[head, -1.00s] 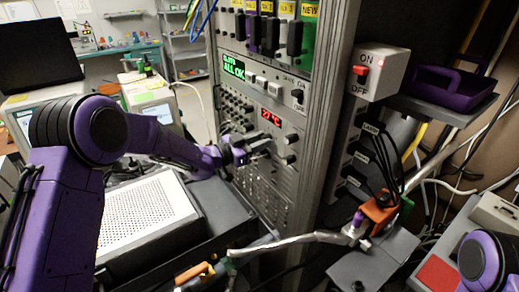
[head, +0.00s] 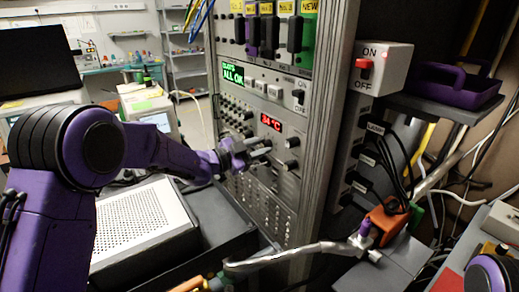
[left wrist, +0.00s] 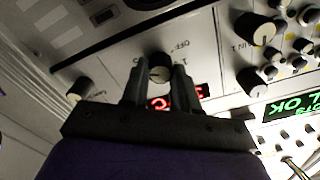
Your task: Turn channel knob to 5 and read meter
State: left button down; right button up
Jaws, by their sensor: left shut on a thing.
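My left gripper (head: 264,147) reaches the rack's front panel, just below a red digital display (head: 271,122) that seems to read 34 °C. In the left wrist view, which is upside down, my left gripper (left wrist: 158,75) has its two fingers on either side of a small dark knob with a pale face (left wrist: 160,68). It is shut on this knob. Upside-down "OFF" lettering is beside it; the knob's exact setting is unclear. The fingers partly cover the red display (left wrist: 160,103). My right gripper is out of view.
Other dark knobs (head: 292,141) sit close by on the panel. A green "ALL OK" screen (head: 233,72) is above. A perforated white-topped box (head: 140,220) stands below my left arm. Cables and an orange block (head: 388,222) are at right of the rack.

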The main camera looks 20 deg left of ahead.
pick_arm(q)
jog(key=shift+f, duration=0.3)
jog(key=c, duration=1)
grip_release()
jog(key=shift+c, duration=0.2)
jog(key=shift+o, duration=1)
jog(key=shift+w+d, duration=0.1)
jog(key=shift+w, duration=0.05)
jog(key=shift+r, duration=0.1)
jog(key=b+v, duration=0.2)
jog(key=v, duration=0.8)
jog(key=shift+a, duration=0.25)
jog(key=shift+r, duration=0.1)
